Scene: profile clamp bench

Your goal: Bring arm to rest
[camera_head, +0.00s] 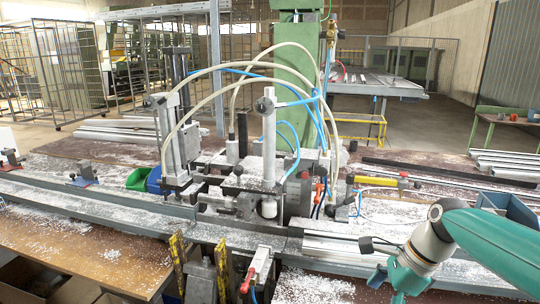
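My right arm (485,245) comes in from the right edge at the lower right, teal with a silver joint. It bends down toward the bottom of the picture, above the front of the bench. My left arm and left gripper are not in the picture. The profile clamp machine (268,150) stands in the middle of the bench, with upright cylinders and blue and clear hoses. My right arm is to the right of it.
Aluminium profiles (340,246) lie on the bench left of my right arm. A red-handled clamp (258,268) stands at the front edge. A green bin (138,179) and a blue bin (154,181) sit left of the machine. A blue-grey box (508,208) is at the right.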

